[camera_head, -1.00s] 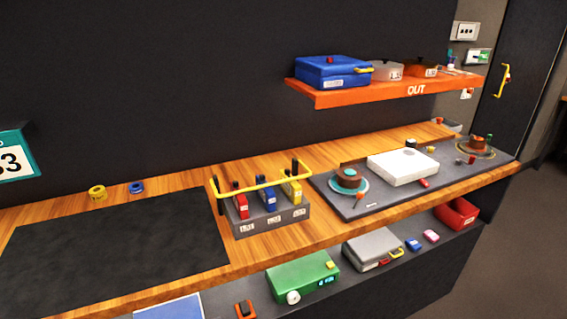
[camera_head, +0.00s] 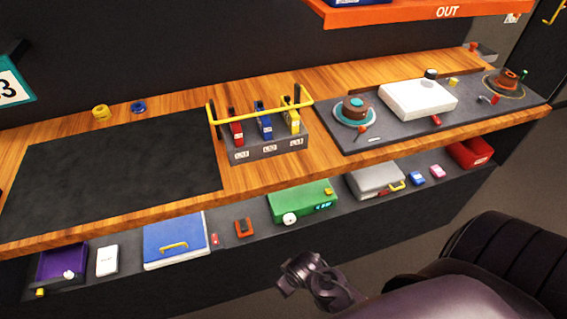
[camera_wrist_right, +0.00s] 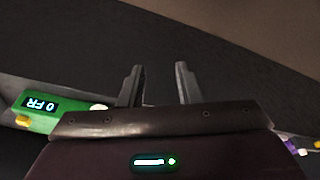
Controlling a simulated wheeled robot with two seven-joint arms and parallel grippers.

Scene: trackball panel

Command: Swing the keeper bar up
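The yellow keeper bar (camera_head: 262,103) runs across a grey block (camera_head: 268,146) on the wooden bench, between dark end posts. Behind and under it stand a red (camera_head: 236,132), a blue (camera_head: 265,126) and a yellow lever piece (camera_head: 290,121), each above a small white label. My right gripper (camera_head: 298,275) is low in front of the bench, well below and apart from the bar. In the right wrist view its two fingers (camera_wrist_right: 158,84) are spread, with nothing between them. My left gripper is not in view.
A dark panel right of the block carries a white box (camera_head: 418,99) and two round brown-topped units. A dark mat (camera_head: 115,165) lies to the left. The lower shelf holds a green box (camera_head: 302,200) and a blue box (camera_head: 175,240). An orange shelf (camera_head: 400,14) hangs above.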

